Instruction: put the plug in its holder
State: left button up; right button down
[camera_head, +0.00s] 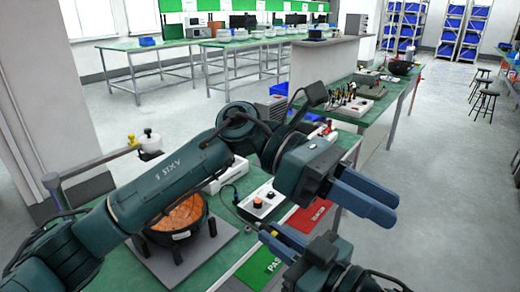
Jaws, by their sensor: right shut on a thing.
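My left gripper (392,208), at the end of the arm crossing from the left, points to the lower right over the aisle floor. Its two blue fingers look apart with nothing between them. My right gripper (272,234) is at the bottom centre, its fingers pointing up-left over the green bench, just above the green PASS mat. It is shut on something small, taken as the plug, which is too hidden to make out. A thin dark cable curves from near the control box (262,201) towards these fingers. I cannot make out the holder.
A dark bowl with orange contents (178,220) stands on a grey plate at left. A green PASS mat (262,268) and a red mat (309,216) lie on the bench (140,276). A tool rack (350,107) stands farther back. The aisle at right is clear.

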pick_arm(q)
jog(key=w+a+m+t+y, duration=0.5)
jog(key=w+a+t+y, duration=0.5)
jog(key=w+a+y, duration=0.15)
jog(key=shift+y, duration=0.35)
jog(key=f, duration=1.1)
jog(key=shift+s+a+f, duration=0.1)
jog(key=shift+s+a, duration=0.1)
jog(key=shift+s, duration=0.15)
jog(key=shift+c, duration=0.5)
grip_shut()
pick_arm(e)
jog(key=c, duration=1.4)
grip_release()
jog(key=shift+o, duration=0.2)
